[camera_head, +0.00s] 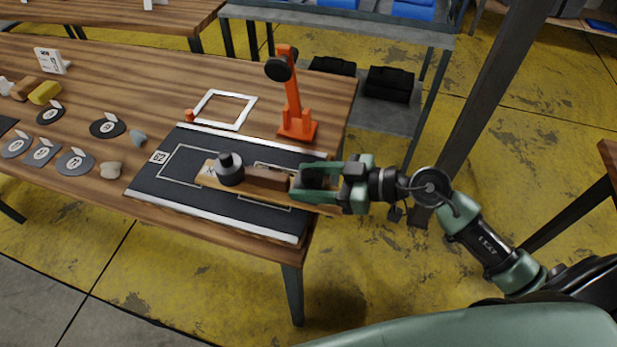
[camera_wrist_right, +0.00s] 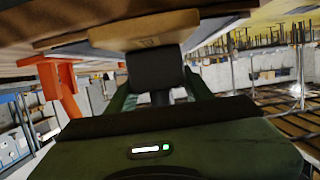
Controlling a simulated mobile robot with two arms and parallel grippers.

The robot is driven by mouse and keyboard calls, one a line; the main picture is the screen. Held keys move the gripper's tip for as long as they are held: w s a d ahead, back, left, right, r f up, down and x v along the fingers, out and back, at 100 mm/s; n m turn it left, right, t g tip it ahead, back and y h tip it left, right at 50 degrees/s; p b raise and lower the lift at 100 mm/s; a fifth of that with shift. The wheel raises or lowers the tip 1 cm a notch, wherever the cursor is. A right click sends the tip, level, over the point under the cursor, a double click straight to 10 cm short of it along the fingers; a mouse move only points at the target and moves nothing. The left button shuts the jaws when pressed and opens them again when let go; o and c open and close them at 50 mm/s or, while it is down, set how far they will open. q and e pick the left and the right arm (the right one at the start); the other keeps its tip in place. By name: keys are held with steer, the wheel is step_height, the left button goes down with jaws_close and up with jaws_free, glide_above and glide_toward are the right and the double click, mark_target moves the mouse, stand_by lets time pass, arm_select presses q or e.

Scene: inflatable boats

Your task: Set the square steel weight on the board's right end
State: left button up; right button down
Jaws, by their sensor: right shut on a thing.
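My right gripper (camera_head: 318,180) is at the right end of the wooden board (camera_head: 232,198) in the head view. It is shut on a dark square weight (camera_wrist_right: 155,68), which shows between the fingers in the wrist view, close to the tan board (camera_wrist_right: 145,30). Whether weight and board touch, I cannot tell. In the head view the gripper mostly hides the weight. A dark round weight with a knob (camera_head: 230,172) stands on the board's left end. A brown block (camera_head: 267,179) is at the board's middle. My left gripper is not in view.
The board lies over a black mat (camera_head: 150,187) with white edges. Behind it stand an orange post (camera_head: 293,100) and a white square frame (camera_head: 222,108). Several grey discs, stones and small blocks lie at the table's left. The table's right edge (camera_head: 345,112) is near the gripper.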

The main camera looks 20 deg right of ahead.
steer(key=c, duration=0.6)
jaws_free()
steer(key=shift+s+d+r, duration=0.1)
steer(key=v, duration=1.1)
steer(key=shift+s+d+r, duration=0.2)
steer(key=shift+d, duration=0.05)
